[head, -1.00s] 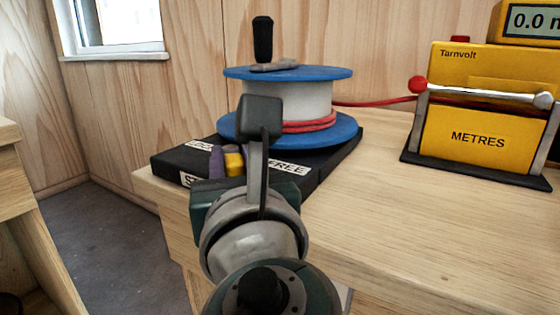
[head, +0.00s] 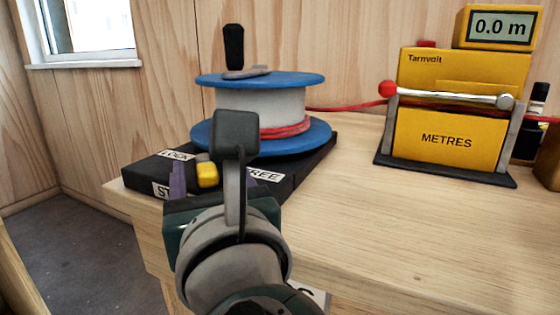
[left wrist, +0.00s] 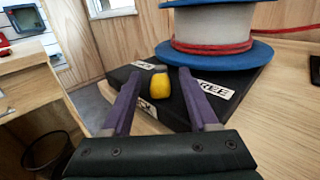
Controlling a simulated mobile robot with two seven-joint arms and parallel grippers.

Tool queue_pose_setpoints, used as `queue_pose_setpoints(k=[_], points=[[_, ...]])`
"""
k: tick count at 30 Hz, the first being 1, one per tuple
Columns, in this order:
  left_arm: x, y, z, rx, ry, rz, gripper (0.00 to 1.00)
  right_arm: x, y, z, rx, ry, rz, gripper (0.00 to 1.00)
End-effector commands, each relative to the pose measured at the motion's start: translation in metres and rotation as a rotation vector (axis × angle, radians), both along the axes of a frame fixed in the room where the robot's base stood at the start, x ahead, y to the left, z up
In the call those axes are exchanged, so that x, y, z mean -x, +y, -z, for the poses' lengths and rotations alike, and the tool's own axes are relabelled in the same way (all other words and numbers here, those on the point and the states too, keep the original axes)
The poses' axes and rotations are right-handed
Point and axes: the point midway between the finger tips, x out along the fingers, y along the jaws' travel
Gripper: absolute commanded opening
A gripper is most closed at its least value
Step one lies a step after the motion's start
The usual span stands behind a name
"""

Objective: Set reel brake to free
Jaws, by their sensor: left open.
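The reel brake has a yellow knob (head: 207,175) on a black base (head: 306,172) below the cable reel (head: 258,108). My left gripper (head: 205,182) is open at the knob. In the left wrist view the knob (left wrist: 162,84) shows between the purple fingertips, with gaps to both; its exact depth is hard to tell. The lever under the knob is mostly hidden, so its setting is unclear. My right gripper is not in view.
The reel has blue flanges, red cord and a black crank handle (head: 234,46) on top. A yellow metre counter (head: 447,140) reading 0.0 m stands to the right. The wooden bench top (head: 400,220) is clear in front of it.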

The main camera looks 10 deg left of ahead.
Motion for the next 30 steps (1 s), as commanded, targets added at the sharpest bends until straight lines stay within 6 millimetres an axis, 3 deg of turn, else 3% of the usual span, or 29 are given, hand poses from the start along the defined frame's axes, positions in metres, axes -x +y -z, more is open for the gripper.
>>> queue_pose_setpoints(k=[12, 26, 30], points=[[0.069, -0.034, 0.000, 0.001, 0.003, 0.001, 0.60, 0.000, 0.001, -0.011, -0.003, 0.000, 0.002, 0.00], [0.079, -0.037, -0.001, 0.011, 0.001, -0.003, 0.60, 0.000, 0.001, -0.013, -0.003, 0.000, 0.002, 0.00], [0.085, -0.011, -0.007, 0.206, 0.029, -0.074, 0.60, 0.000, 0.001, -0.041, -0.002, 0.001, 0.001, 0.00]])
